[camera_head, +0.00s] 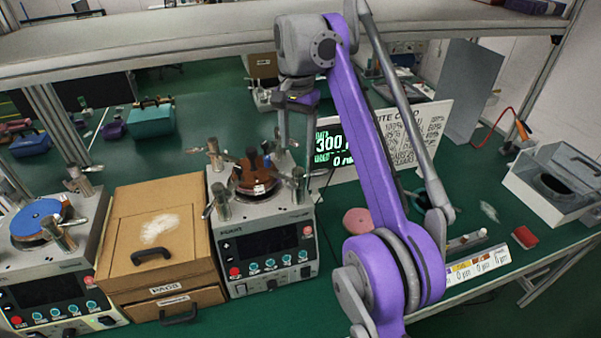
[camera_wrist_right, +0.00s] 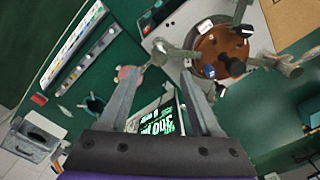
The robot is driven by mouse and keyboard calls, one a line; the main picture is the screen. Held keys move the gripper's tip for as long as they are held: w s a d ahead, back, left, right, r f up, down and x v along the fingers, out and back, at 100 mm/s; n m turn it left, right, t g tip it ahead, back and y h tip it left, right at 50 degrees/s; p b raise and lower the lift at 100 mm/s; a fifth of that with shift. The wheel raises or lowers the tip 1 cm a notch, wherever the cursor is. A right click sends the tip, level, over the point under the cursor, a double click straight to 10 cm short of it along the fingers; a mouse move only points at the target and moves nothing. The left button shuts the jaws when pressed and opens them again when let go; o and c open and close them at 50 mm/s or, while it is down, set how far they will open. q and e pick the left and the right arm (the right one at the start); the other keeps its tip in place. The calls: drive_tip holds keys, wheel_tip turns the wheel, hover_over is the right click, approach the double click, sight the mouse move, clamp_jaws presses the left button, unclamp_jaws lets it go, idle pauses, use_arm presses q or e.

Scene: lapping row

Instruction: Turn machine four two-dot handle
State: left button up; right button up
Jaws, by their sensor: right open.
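A lapping machine (camera_head: 265,245) with a brown round plate (camera_head: 245,182) stands right of the cardboard box, and several grey posts with handles stand around its plate. In the right wrist view the plate (camera_wrist_right: 222,50) and a grey handle (camera_wrist_right: 163,50) show close ahead of my fingertips. I cannot make out dot marks on the handles or the machine's number. My right gripper (camera_head: 296,140) points down over the right side of this machine. In the right wrist view its two fingers (camera_wrist_right: 172,72) are apart, with nothing seen held between them. My left gripper is not in view.
A second machine (camera_head: 50,270) with a blue plate stands at the left, beyond a cardboard drawer box (camera_head: 150,235). A display panel (camera_head: 335,145) stands behind my right gripper. A grey bin (camera_head: 560,185) and red block (camera_head: 524,237) lie at right. A shelf crosses above.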

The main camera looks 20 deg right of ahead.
sight(298, 170)
drive_tip(key=f+b, duration=0.1)
drive_tip(key=f, duration=0.3)
drive_tip(key=f+b, duration=0.1)
drive_tip(key=f, duration=0.3)
drive_tip(key=shift+s+b, duration=0.2)
drive_tip(key=shift+b, duration=0.1)
drive_tip(key=shift+w+f, duration=0.1)
drive_tip(key=shift+f, duration=0.4)
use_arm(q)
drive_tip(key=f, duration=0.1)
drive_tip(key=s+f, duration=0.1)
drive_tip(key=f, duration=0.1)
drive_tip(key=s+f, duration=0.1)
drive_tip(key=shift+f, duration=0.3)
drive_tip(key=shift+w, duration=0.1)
use_arm(e)
clamp_jaws()
